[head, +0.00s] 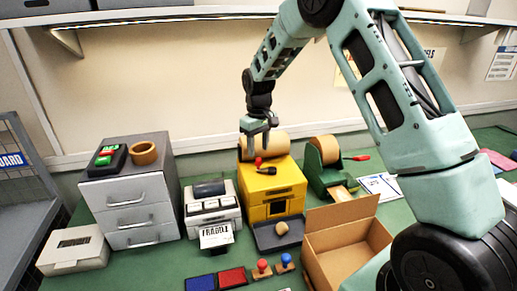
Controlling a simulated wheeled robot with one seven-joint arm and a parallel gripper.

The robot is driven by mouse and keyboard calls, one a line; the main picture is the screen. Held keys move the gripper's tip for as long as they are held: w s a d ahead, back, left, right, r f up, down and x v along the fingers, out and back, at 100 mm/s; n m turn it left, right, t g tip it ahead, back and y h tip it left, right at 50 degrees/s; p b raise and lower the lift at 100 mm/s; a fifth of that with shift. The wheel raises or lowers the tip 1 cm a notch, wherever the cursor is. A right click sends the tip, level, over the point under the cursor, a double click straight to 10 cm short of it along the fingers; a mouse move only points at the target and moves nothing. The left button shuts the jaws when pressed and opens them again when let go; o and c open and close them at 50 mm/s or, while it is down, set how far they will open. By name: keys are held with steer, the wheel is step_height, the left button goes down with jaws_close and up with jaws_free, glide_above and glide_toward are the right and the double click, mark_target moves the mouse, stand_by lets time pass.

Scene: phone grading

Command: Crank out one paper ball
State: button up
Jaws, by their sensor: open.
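The yellow machine (268,205) stands on the green table and carries a brown paper roll (280,146) on top. A dark crank (267,170) with a red knob (258,161) is on its upper front. My gripper (258,140) points down above the red knob and in front of the roll; it is open. I cannot tell whether it touches the roll or the knob. A tan paper ball (281,228) rests on the dark tray (264,238) at the machine's front, below a dark slot (279,208).
An open cardboard box (372,211) stands right of the tray. A green tape dispenser (320,183) is behind it. A label printer (205,203) and a grey drawer unit (131,211) stand to the left. Ink pads (232,277) and two stamps (262,268) lie in front.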

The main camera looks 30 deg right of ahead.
step_height(320, 180, up, 13)
steer(key=p, duration=0.8)
stand_by(1.5)
